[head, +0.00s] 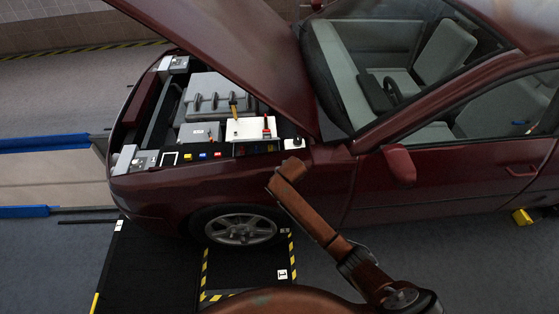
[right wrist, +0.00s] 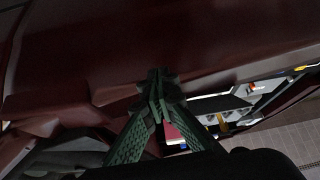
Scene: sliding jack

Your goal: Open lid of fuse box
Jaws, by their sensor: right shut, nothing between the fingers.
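The engine bay of a dark red car is open in the head view. It holds a white box (head: 247,129) with red and yellow-brown parts on top, and a smaller grey box (head: 197,133) to its left. I cannot tell for sure which is the fuse box; no raised lid shows. My right gripper (right wrist: 158,85) is shut and empty in the right wrist view, in front of dark red bodywork. In the head view my right arm ends beside the fender, to the right of and nearer than the bay. My left gripper is not in view.
The raised hood (head: 235,45) slants over the back of the bay. The front fender (head: 320,180) and side mirror (head: 399,164) are near my right arm. A grey engine cover (head: 218,98) sits behind the boxes. Space above the near bay edge looks clear.

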